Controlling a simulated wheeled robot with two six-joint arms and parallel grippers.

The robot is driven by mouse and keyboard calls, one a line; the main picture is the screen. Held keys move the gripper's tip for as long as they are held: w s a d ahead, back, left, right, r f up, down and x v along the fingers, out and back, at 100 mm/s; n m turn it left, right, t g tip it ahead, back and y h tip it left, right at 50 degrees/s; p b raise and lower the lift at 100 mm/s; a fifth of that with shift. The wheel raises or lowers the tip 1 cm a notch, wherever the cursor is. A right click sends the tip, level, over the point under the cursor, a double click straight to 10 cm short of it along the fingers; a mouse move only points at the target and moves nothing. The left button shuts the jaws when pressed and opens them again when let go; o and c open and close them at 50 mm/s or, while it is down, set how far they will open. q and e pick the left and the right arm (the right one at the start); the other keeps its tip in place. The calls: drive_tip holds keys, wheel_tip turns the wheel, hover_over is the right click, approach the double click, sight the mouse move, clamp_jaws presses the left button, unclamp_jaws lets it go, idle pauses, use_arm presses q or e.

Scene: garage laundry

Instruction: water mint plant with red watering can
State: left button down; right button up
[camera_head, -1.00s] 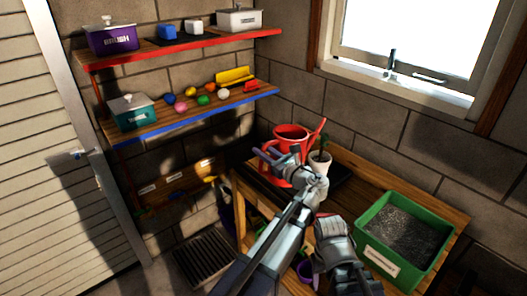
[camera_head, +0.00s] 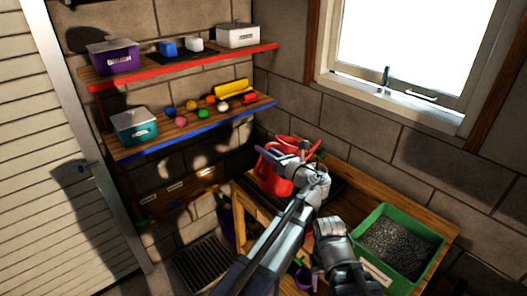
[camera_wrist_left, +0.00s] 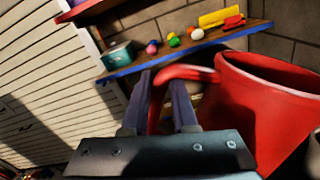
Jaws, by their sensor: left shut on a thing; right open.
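The red watering can (camera_head: 272,183) stands near the left end of the wooden workbench. My left gripper (camera_head: 267,153) reaches across it. In the left wrist view the gripper (camera_wrist_left: 160,88) is shut on the can's red curved handle (camera_wrist_left: 187,73), which passes between its two fingers, and the can body (camera_wrist_left: 268,105) is to the right. The mint plant (camera_head: 318,157) is just right of the can, and its pot is mostly hidden behind my arm and the can. My right gripper (camera_head: 332,232) is low in front of the bench; its fingers are hard to make out.
A green bin of dark soil (camera_head: 400,242) takes up the bench's right side. Left of the bench are a red-edged shelf (camera_head: 185,64) with boxes and a blue-edged shelf (camera_head: 200,130) with a teal box and small coloured items. The window (camera_head: 400,60) is behind.

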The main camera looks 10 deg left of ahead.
sight(267, 143)
use_arm(q)
drive_tip(key=shift+w+d+r+m+p, duration=0.2)
drive_tip(key=shift+r+m+p, duration=0.15)
drive_tip(key=shift+r+p, duration=0.3)
drive_tip(key=shift+w+d+r+m+p, duration=0.15)
drive_tip(key=shift+r+m+p, duration=0.25)
drive_tip(key=shift+r, duration=0.3)
drive_tip(key=shift+a, duration=0.1)
drive_tip(key=shift+r, duration=0.15)
idle(0.5)
drive_tip(key=shift+w+d+r+m+p, duration=0.2)
drive_tip(key=shift+w+r+m+p, duration=0.05)
drive_tip(key=shift+r+p, duration=0.4)
drive_tip(key=shift+w+d+r+m+p, duration=0.15)
drive_tip(key=shift+w+r+m+p, duration=0.05)
drive_tip(key=shift+r+p, duration=0.4)
drive_tip(key=shift+w+d+r+m+p, duration=0.15)
drive_tip(key=shift+w+r+m+p, duration=0.1)
drive_tip(key=shift+r+p, duration=0.25)
drive_tip(key=shift+w+d+r+m+p, duration=0.2)
drive_tip(key=shift+r+p, duration=0.2)
drive_tip(key=shift+p, duration=0.15)
drive_tip(key=shift+w+r, duration=0.1)
drive_tip(key=shift+r, duration=0.1)
drive_tip(key=shift+r+p, duration=0.15)
drive_tip(key=shift+p, duration=0.2)
